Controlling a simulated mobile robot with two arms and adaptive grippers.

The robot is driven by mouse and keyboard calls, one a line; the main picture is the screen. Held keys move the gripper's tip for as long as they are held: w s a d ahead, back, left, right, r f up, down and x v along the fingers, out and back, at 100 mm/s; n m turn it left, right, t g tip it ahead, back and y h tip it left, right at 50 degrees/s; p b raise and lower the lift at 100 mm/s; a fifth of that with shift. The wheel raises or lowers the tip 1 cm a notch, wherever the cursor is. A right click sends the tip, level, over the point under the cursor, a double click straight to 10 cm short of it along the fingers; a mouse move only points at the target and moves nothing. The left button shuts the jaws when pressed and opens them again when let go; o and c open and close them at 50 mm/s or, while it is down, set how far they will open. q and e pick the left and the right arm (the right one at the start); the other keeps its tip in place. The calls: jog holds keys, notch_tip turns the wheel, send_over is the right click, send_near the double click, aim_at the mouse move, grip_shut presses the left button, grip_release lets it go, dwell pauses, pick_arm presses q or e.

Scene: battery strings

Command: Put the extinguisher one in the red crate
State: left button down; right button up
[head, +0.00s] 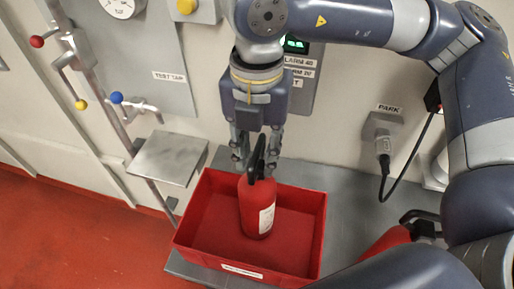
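A red extinguisher (257,207) with a black handle and a white label stands nearly upright inside the red crate (193,215). It seems to rest on the crate floor. The label is too small to read. My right gripper (257,158) points down at the top of this extinguisher, its fingers spread apart on either side of the black handle. Gaps show between fingers and handle, so it looks open. My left gripper is out of view.
The crate sits on a grey bench (340,187). A second red extinguisher (386,243) lies at the right, partly hidden by my arm. A plug and cable (384,150) hang from the wall by a PARK label. A small metal shelf (168,157) stands left of the crate.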

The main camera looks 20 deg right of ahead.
notch_tip(320, 180, up, 12)
jog(key=b, duration=0.2)
dwell(0.5)
